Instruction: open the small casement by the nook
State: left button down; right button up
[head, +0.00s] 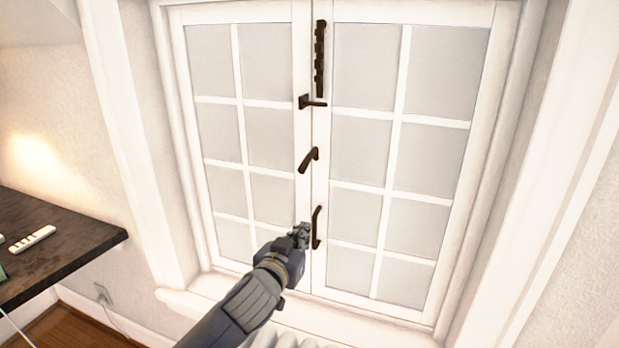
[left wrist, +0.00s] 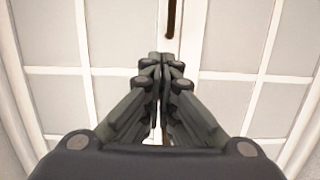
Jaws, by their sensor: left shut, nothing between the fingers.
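The small casement (head: 405,25) has two white sashes with several frosted panes each, and they meet flush, shut as far as I can tell. Dark fittings run down the meeting line: a notched bar (head: 320,60), a latch (head: 312,101), a slanted lever (head: 308,160) and a low pull handle (head: 316,227). My left gripper (head: 301,234) is shut and empty just left of the pull handle; I cannot tell whether it touches. In the left wrist view the closed fingers (left wrist: 162,62) point at the white frame, with a dark handle end (left wrist: 171,18) above them. My right gripper is out of view.
A dark desk (head: 70,240) with a white remote-like object (head: 32,238) stands at the left. A white sill (head: 190,300) runs under the casement, with a white ribbed radiator (head: 290,340) below it, partly behind my arm. The space before the right sash is clear.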

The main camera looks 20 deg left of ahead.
pick_arm(q)
notch_tip(320, 180, up, 7)
jog(key=w+t, duration=0.2)
jog(key=p, duration=0.2)
send_near(325, 172)
jog(key=w, duration=0.5)
jog(key=shift+w+r, duration=0.15)
jog(key=shift+r, duration=0.1)
jog(key=shift+w+f+p, duration=0.1)
jog(key=shift+w+p, duration=0.25)
jog(key=shift+w, duration=0.5)
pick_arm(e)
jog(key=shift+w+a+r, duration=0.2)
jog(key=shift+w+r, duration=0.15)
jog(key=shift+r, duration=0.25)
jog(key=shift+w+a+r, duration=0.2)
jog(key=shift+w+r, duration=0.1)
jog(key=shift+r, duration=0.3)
